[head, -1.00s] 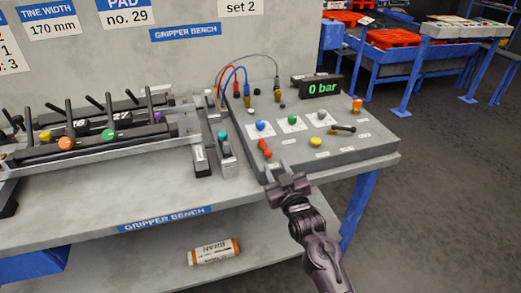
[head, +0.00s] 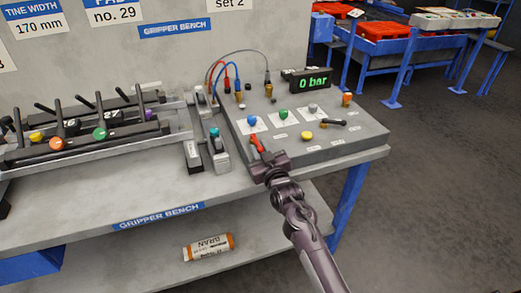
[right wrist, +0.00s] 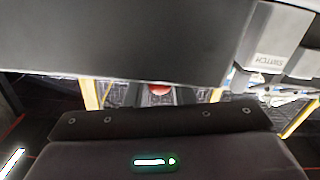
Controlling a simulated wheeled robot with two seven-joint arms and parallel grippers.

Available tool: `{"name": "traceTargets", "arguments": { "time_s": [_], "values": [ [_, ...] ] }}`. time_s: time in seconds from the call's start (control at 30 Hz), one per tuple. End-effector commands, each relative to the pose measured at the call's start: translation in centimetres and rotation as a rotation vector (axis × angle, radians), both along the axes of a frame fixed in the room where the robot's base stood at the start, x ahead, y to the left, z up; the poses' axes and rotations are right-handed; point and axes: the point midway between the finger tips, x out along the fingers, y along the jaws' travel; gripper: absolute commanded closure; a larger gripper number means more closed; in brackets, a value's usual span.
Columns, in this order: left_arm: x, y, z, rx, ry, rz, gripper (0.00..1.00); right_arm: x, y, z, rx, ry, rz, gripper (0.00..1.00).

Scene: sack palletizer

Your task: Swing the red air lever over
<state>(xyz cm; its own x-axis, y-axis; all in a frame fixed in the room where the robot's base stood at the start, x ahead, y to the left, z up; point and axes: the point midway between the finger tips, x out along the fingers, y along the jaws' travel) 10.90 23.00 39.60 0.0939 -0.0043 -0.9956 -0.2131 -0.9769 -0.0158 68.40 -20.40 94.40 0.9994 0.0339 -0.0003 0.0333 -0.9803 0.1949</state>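The red air lever (head: 257,143) stands at the front left corner of the grey control panel on the bench and leans toward the back left. My right gripper (head: 263,158) is right at the lever, at the panel's front edge. In the right wrist view a small red part (right wrist: 160,89) shows between the dark finger shapes; whether they touch it is unclear. The fingers look apart, with their tips mostly hidden. The pressure display (head: 310,82) reads 0 bar. My left gripper is not in view.
The panel also bears blue, green and grey knobs, a yellow button (head: 307,136), a black-handled lever (head: 333,123) and hoses at the back. An orange-white roll (head: 208,247) lies on the lower shelf.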

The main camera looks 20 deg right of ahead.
Motion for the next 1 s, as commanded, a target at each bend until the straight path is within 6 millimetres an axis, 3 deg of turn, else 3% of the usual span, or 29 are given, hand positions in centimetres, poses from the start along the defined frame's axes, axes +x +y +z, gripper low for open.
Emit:
{"name": "traceTargets", "arguments": {
  "time_s": [0.1, 0.37, 0.7, 1.0],
  "values": [
    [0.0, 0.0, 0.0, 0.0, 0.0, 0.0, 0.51, 0.0, 0.0, 0.0, 0.0, 0.0, 0.0, 1.0],
    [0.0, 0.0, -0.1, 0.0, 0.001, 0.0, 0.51, 0.0, -0.2, 0.0, -0.003, -0.002, 0.015, 1.0],
    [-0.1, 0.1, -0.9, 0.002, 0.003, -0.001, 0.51, 0.4, -1.6, 0.0, -0.007, -0.006, 0.229, 1.0],
    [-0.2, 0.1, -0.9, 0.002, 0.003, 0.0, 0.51, 0.3, -1.8, 0.1, 0.0, -0.001, 0.266, 1.0]
  ]
}}
